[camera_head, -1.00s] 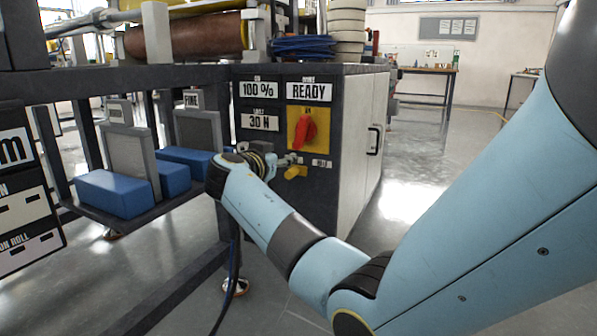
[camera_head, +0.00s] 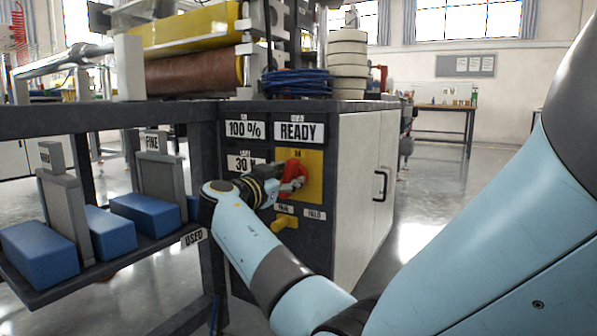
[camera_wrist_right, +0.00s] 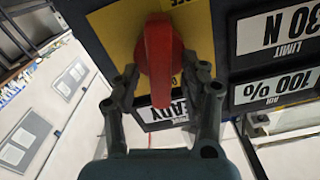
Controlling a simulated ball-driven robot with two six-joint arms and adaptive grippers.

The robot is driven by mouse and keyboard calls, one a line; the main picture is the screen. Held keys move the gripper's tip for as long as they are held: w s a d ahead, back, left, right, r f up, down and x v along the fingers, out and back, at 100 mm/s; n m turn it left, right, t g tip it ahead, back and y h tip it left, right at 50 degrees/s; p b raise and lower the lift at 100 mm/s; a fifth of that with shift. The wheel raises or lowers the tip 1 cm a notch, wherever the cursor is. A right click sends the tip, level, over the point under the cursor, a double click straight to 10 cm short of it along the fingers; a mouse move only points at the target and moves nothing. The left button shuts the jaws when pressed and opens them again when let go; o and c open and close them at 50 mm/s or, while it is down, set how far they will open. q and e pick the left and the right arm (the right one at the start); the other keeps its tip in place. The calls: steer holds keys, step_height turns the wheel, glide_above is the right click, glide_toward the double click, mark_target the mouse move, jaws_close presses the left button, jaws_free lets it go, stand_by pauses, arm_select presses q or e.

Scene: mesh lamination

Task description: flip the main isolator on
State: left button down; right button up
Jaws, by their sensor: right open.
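The main isolator is a red rotary handle (camera_head: 291,165) on a yellow plate (camera_head: 315,178), on the dark front of the cabinet under the READY sign. In the right wrist view the red handle (camera_wrist_right: 160,62) stands between the two fingers of my right gripper (camera_wrist_right: 165,78). The fingers are apart, with a visible gap on each side of the handle. In the head view my right gripper (camera_head: 293,185) is at the handle, covering part of it and of the plate. My left gripper is not in view.
A yellow lever (camera_head: 284,221) sits just below the plate. Displays reading 100 % (camera_head: 246,130) and 30 (camera_head: 243,163) are to the left. Blue blocks (camera_head: 146,208) lie on a low rack at left. The floor right of the cabinet (camera_head: 350,190) is clear.

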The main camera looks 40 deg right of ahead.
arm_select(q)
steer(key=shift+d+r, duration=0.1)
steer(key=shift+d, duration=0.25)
arm_select(e)
steer(key=shift+w+d, duration=0.1)
steer(key=shift+d, duration=0.15)
steer(key=shift+c, duration=0.4)
jaws_close()
steer(key=shift+f+n+b, duration=0.1)
steer(key=shift+n+b, duration=0.2)
steer(key=shift+n, duration=0.2)
steer(key=shift+w+n, duration=0.15)
steer(key=shift+n, duration=1.05)
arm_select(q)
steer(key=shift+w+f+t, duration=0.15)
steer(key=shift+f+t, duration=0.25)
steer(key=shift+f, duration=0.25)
